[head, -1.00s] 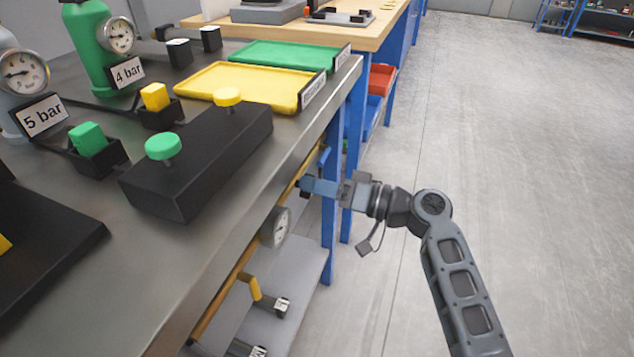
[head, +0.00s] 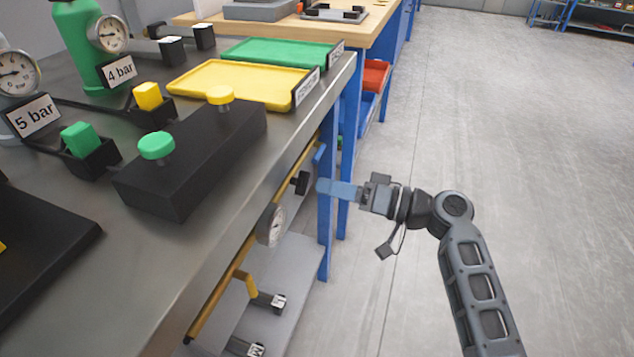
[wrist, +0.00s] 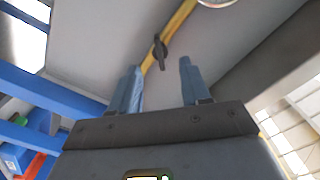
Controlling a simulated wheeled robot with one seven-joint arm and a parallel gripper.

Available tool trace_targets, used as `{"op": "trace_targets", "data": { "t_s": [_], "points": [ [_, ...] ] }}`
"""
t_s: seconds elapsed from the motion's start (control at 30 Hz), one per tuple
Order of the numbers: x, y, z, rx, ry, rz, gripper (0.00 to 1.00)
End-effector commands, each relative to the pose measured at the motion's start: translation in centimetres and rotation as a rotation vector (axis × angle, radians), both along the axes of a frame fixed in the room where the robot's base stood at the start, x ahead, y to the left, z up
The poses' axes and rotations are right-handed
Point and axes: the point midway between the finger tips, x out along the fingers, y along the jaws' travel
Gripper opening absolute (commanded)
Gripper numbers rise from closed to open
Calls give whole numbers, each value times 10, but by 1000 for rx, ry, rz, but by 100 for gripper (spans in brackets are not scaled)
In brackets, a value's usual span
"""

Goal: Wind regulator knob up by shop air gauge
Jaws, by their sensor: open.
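The regulator knob (head: 300,182) is a small black handle on the yellow pipe (head: 237,262) under the bench's front edge. In the wrist view the dark knob (wrist: 159,53) lies beyond the fingertips, between their lines. The shop air gauge (head: 271,226), a round white dial, sits on the same pipe, nearer than the knob; its rim (wrist: 215,2) just shows at the top of the wrist view. My gripper (head: 322,189) is open and empty, its blue fingers a short gap to the right of the knob. In the wrist view both fingers (wrist: 160,80) stand apart.
The steel bench (head: 215,240) overhangs the pipe. A blue leg (head: 327,215) stands close behind my fingers. A yellow handle (head: 250,284) hangs lower on the pipe, above a grey shelf (head: 300,270). The floor to the right is clear.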

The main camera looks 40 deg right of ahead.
Motion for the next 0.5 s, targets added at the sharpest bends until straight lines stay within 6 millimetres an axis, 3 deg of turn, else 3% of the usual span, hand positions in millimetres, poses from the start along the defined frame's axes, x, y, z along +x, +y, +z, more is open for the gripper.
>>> {"op": "trace_targets", "data": {
  "t_s": [0.2, 0.5],
  "points": [
    [-24, -14, 0, 0, 0, -1, 47],
    [-30, -17, 0, 0, 1, 1, 47]
  ]
}}
